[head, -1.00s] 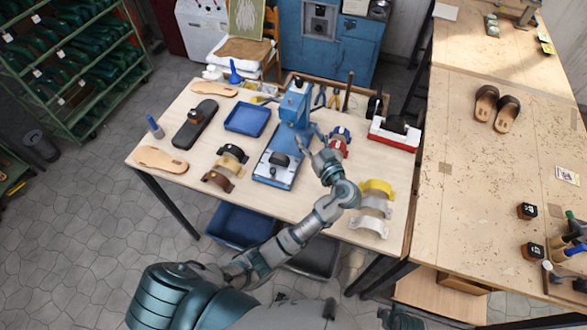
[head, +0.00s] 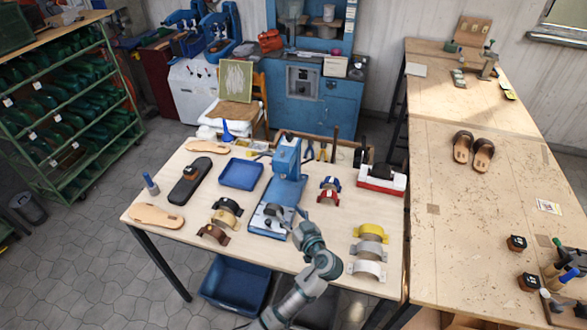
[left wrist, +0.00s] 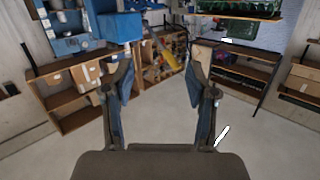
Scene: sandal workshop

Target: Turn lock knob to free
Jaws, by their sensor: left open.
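The blue press (head: 287,160) stands in the middle of the workbench, with a grey plate and a dark rounded part (head: 274,212) on its base. I cannot make out which part is the lock knob. My left gripper (head: 296,222) is at the front right of the press base, its fingers small and partly lost against the press. In the left wrist view my left gripper (left wrist: 158,75) is open, with nothing between its two fingers. A blue block (left wrist: 120,27), apparently part of the press, shows beyond the left finger there. My right gripper is not in view.
The workbench (head: 325,255) also holds a blue tray (head: 241,174), brown and black straps (head: 222,217) at left, and yellow and grey straps (head: 369,248) at right. A red-and-white box (head: 381,179) stands at back right. The side table (head: 480,220) adjoins the bench.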

